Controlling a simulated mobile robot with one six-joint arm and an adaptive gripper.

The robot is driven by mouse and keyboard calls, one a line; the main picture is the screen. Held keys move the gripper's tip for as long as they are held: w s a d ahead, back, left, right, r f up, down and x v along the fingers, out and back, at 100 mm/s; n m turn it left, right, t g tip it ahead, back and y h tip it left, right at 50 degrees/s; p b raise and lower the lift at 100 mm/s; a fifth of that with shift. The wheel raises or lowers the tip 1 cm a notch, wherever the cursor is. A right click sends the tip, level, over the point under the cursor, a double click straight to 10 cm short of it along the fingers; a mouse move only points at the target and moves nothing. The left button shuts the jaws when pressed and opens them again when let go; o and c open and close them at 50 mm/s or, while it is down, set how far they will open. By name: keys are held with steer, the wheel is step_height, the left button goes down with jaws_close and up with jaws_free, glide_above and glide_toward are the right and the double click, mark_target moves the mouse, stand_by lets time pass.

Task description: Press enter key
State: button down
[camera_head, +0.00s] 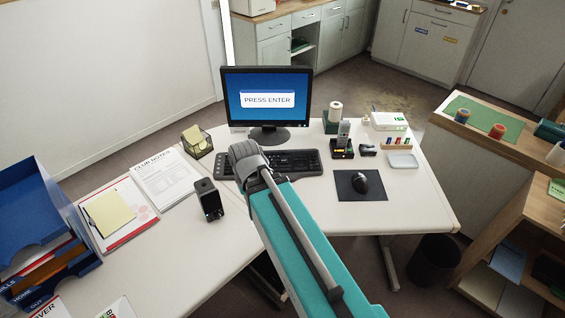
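A black keyboard (298,160) lies on the white desk in front of the monitor. The monitor (267,100) shows a blue screen with the words PRESS ENTER. My teal and grey arm reaches up from the bottom of the view, and its grey end lies over the left part of the keyboard. That part of the keyboard is hidden. The enter key cannot be made out at this size. My gripper's fingers cannot be made out, so I cannot tell whether it is open or shut, or whether it touches the keyboard.
A black device (208,201), a note holder (196,142), papers (165,182) and blue trays (38,230) stand left. The front right of the desk (415,203) is clear.

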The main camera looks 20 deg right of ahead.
steer(key=m+t+y+b, duration=0.4)
steer(key=t+b, duration=0.4)
steer(key=b, duration=0.2)
glide_above(284, 161)
steer(key=f, duration=0.4)
steer(key=shift+s+d, duration=0.15)
steer(key=shift+s, duration=0.1)
steer(key=shift+f, duration=0.2)
step_height(284, 161, down, 9)
steer(key=b, duration=0.8)
steer(key=shift+r+b, duration=0.2)
steer(key=shift+b, duration=0.1)
steer(key=shift+w+f+b, duration=0.15)
steer(key=shift+f+b, duration=0.25)
